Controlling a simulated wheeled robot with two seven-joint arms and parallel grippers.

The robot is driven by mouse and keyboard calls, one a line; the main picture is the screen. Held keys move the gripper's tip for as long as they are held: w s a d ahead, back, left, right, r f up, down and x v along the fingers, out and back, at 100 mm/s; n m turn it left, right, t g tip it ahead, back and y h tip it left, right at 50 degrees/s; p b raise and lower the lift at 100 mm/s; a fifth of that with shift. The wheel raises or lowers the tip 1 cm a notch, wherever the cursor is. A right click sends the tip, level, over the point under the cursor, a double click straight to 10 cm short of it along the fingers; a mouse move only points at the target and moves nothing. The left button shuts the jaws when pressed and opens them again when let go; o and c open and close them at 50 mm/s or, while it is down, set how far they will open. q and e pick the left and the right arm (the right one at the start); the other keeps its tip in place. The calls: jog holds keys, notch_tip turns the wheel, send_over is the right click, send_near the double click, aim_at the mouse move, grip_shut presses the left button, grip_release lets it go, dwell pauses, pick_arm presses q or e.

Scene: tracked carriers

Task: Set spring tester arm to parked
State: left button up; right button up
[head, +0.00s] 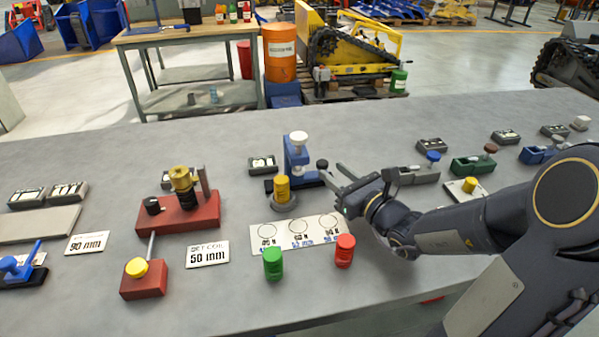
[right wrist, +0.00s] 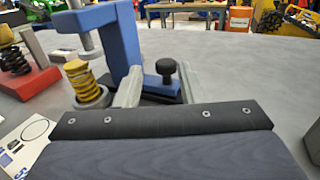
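The spring tester is a blue upright frame (head: 296,160) with a white knob on top, at the middle of the bench. A yellow spring (head: 282,189) stands on its round grey seat; the spring also shows in the right wrist view (right wrist: 82,80). A low blue arm with a black knob (head: 322,164) extends to the right of the frame. My right gripper (head: 341,179) is just right of this knob, its fingers apart. In the right wrist view the knob (right wrist: 166,68) appears between the two fingertips, beyond them; contact cannot be told. My left gripper is not in view.
A white card with circles (head: 297,232) lies in front, with a green cylinder (head: 273,263) and a red cylinder (head: 345,250) at its near edge. A red fixture (head: 180,213) with a spring stands left. Several small coloured fixtures stand right, near my forearm.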

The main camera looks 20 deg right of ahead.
jog(key=shift+w+d+f, duration=0.1)
jog(key=shift+d+f, duration=0.2)
jog(key=shift+f, duration=0.2)
jog(key=shift+w, duration=0.2)
jog(key=w, duration=0.2)
jog(key=w+a, duration=0.1)
jog(key=w, duration=0.4)
jog(key=shift+w+a+r, duration=0.1)
jog(key=shift+w+a, duration=0.05)
jog(key=shift+w, duration=0.1)
